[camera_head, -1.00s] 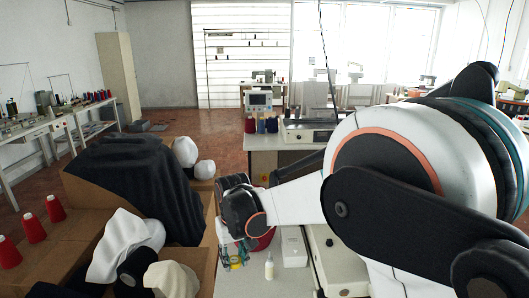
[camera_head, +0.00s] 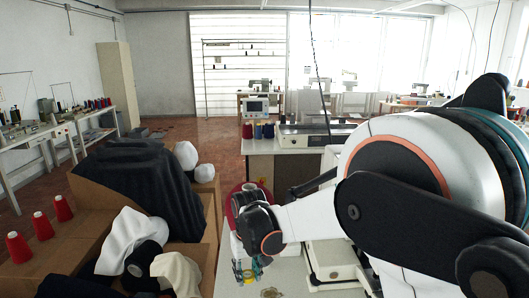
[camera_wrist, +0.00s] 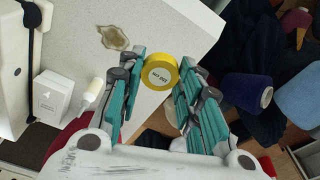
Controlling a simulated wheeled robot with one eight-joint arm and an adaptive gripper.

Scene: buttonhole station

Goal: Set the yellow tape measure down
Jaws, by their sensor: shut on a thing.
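The yellow tape measure (camera_wrist: 161,73), a round yellow disc with a pale printed face, is between my gripper's fingertips in the wrist view. My gripper (camera_wrist: 158,75) has teal-padded fingers and is shut on it. The tape measure overlaps the edge of the white table (camera_wrist: 180,28) in that view; its height above the top cannot be told. In the head view my gripper (camera_head: 246,271) points down at the table's left edge, and I cannot make out the tape measure there.
A small white bottle (camera_wrist: 92,94) and a white box (camera_wrist: 53,97) stand on the table beside my gripper. Past the edge are a dark blue spool (camera_wrist: 247,87) and dark cloth. Cardboard boxes (camera_head: 100,236) stand left.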

